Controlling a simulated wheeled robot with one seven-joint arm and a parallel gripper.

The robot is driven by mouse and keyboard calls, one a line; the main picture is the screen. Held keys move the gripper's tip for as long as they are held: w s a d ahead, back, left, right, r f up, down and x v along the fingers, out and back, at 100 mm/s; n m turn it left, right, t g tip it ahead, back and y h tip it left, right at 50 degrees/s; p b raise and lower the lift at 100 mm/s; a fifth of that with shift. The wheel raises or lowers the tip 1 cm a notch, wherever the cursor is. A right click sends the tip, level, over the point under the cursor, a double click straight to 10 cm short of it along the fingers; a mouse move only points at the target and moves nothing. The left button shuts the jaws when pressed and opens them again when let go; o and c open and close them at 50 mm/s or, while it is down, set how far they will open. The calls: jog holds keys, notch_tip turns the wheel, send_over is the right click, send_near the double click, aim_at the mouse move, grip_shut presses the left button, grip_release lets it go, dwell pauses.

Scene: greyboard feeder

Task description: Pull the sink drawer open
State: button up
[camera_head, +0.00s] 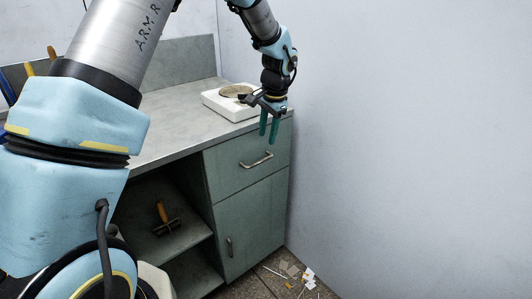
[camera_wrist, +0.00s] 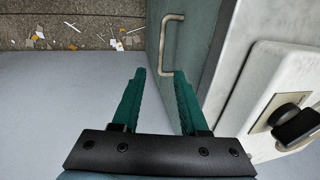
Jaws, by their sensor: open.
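The sink drawer (camera_head: 235,155) is the green-grey front at the top right of the cabinet, under the countertop. It looks closed. Its metal bar handle (camera_head: 257,160) sits across the middle of the front. In the wrist view the handle (camera_wrist: 168,45) stands ahead of the fingertips, slightly right of the middle between them. My gripper (camera_head: 269,132) hangs fingers-down in front of the counter edge, above and to the right of the handle. In the wrist view its two green fingers (camera_wrist: 160,73) are apart with nothing between them. The handle is not touched.
A white sink block (camera_head: 222,107) with a round dish stands on the countertop (camera_head: 165,138) close to my gripper. A door (camera_head: 252,228) lies below the drawer. An open shelf at left holds an orange-handled brush (camera_head: 162,215). Litter (camera_head: 292,272) lies on the floor. A wall rises close at right.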

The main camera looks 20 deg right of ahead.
aim_at(263, 155)
jog(key=f, duration=0.3)
jog(key=w+f, duration=0.1)
jog(key=f, duration=0.2)
jog(key=w+a+f+p, duration=0.1)
jog(key=f, duration=0.2)
jog(key=shift+f, duration=0.15)
jog(key=shift+s, duration=0.1)
grip_shut()
dwell(1.0)
